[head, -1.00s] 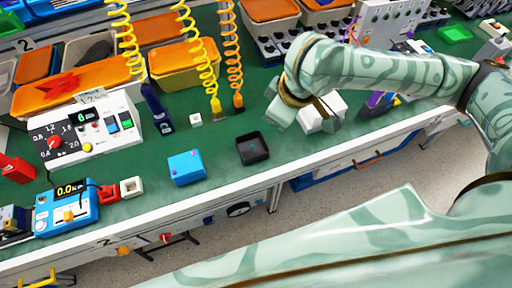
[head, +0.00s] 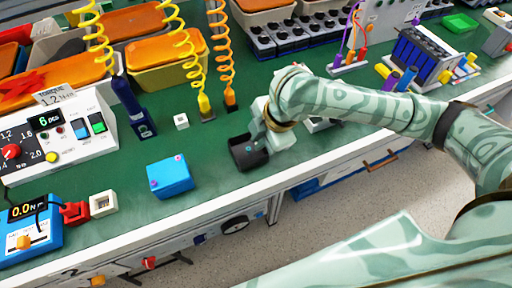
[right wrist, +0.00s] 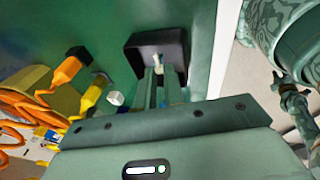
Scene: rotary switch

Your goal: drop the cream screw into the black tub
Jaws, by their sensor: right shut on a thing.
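The black tub (head: 250,164) sits on the green bench mat near the front edge in the head view. My right gripper (head: 262,130) is at the tub's right side and above it, partly covering it. In the right wrist view, the two fingers of my right gripper (right wrist: 158,76) are shut on the small cream screw (right wrist: 158,60), which shows at the fingertips against the inside of the tub (right wrist: 143,43). The screw cannot be made out in the head view. My left gripper is not in view.
A blue box (head: 170,177) lies left of the tub, with a small white cube (head: 181,121) behind it. Coiled cords with a yellow tool (head: 204,106) hang behind the tub. The bench's white front edge (head: 205,203) is close.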

